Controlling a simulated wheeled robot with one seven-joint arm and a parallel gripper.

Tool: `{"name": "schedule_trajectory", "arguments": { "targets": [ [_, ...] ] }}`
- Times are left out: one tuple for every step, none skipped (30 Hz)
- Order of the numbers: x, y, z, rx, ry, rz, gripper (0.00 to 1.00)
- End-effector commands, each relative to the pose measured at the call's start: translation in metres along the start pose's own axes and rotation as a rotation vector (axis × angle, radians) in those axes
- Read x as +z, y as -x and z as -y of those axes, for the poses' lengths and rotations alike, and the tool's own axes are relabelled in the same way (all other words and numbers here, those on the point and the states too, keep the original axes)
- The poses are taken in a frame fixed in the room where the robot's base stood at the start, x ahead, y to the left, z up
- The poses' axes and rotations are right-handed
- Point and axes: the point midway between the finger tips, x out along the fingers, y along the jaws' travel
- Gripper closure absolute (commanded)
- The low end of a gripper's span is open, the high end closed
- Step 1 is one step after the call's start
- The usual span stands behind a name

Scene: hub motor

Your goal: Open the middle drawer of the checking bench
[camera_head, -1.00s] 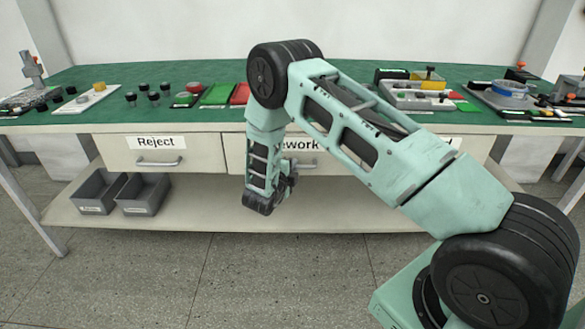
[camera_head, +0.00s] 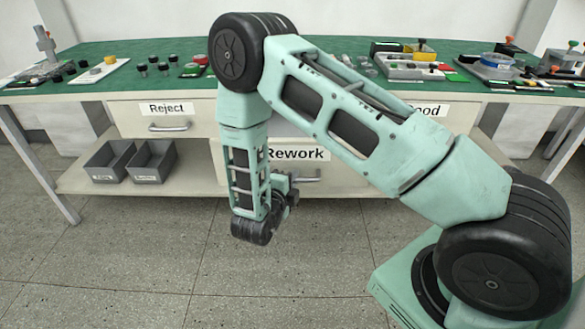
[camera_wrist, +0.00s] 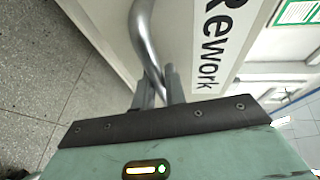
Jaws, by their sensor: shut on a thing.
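The checking bench (camera_head: 80,93) has drawers labelled Reject (camera_head: 165,123), Rework and one whose label is partly hidden by my arm, ending in "ood". The middle drawer (camera_head: 320,180), labelled Rework, stands pulled out toward me, its front ahead of the Reject drawer's front. Its bar handle (camera_head: 305,179) is partly hidden by my gripper (camera_head: 288,190). In the wrist view my gripper (camera_wrist: 160,90) is shut on the metal handle (camera_wrist: 146,40), beside the Rework label (camera_wrist: 215,45). My arm hides the drawer's left part and its inside.
Two grey bins (camera_head: 130,160) stand on the lower shelf (camera_head: 85,183) at the left. Fixtures, caps and trays lie on the green bench top (camera_head: 150,50). The grey floor (camera_head: 130,260) in front is clear.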

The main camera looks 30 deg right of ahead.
Motion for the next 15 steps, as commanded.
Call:
{"name": "schedule_trajectory", "arguments": {
  "targets": [
    [-0.0013,0.0052,-0.0016,0.002,0.002,0.003,1.00],
    [-0.0020,0.0072,-0.0020,0.002,0.001,0.003,1.00],
    [-0.0029,0.0093,-0.0024,0.001,0.000,0.003,1.00],
    [-0.0034,0.0105,-0.0027,0.001,0.000,0.002,1.00],
    [-0.0038,0.0113,-0.0028,0.001,-0.001,0.002,1.00],
    [-0.0042,0.0121,-0.0030,0.001,-0.001,0.001,1.00],
    [-0.0044,0.0125,-0.0031,0.001,-0.001,0.001,1.00],
    [-0.0045,0.0127,-0.0031,0.001,-0.001,0.001,1.00],
    [-0.0046,0.0128,-0.0031,0.001,-0.001,0.001,1.00],
    [-0.0046,0.0128,-0.0031,0.001,-0.001,0.001,1.00],
    [-0.0045,0.0127,-0.0031,0.001,-0.002,0.001,1.00],
    [-0.0045,0.0127,-0.0031,0.001,-0.002,0.001,1.00],
    [-0.0044,0.0127,-0.0031,0.001,-0.002,0.001,1.00],
    [-0.0044,0.0126,-0.0031,0.001,-0.002,0.001,1.00],
    [-0.0043,0.0126,-0.0031,0.001,-0.002,0.001,1.00]
  ]
}}
